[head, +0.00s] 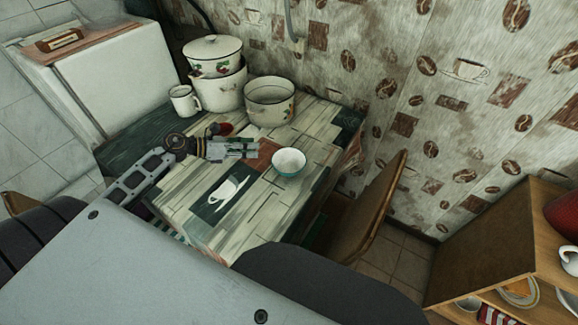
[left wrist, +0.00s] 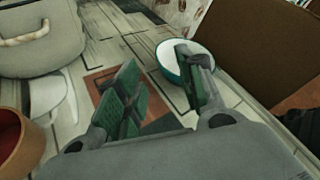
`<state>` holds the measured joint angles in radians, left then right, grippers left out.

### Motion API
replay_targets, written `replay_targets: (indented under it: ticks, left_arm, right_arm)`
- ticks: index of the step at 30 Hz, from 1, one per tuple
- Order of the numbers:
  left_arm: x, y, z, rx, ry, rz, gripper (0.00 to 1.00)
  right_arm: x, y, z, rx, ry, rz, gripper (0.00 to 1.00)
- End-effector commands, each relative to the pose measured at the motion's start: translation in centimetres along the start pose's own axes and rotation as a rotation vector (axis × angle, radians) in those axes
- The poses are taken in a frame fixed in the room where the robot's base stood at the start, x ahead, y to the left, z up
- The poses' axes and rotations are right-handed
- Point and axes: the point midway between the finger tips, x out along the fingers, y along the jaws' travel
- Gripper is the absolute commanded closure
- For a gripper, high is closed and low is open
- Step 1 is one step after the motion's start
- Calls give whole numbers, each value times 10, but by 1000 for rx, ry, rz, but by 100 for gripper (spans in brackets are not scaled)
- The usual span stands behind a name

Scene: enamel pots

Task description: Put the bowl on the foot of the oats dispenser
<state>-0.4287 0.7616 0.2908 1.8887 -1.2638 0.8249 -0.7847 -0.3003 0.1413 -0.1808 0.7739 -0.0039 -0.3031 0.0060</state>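The bowl (head: 289,162), white inside and teal outside, stands upright on the table near its right edge. My left gripper (head: 246,149) is over the table just left of the bowl, its fingers pointing toward it. In the left wrist view the gripper (left wrist: 163,97) is open, with nothing between its green-padded fingers. The bowl (left wrist: 172,62) is beyond the fingertips there, partly hidden by the right finger. My right gripper is not in view.
Enamel pots (head: 269,101) and a white mug (head: 184,100) stand at the back of the table (head: 262,213). A reddish-brown round thing (left wrist: 18,140) is at the left in the wrist view. A chair (head: 372,215) is at the table's right side. The front of the table is clear.

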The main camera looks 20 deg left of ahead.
Motion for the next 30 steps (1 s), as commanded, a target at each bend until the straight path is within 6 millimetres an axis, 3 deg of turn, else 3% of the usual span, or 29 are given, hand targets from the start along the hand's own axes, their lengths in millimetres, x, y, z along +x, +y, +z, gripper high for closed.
replay_targets:
  ticks: [30]
  left_arm:
    - [76,0,-1,0,-1,-1,62]
  right_arm:
    - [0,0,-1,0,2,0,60]
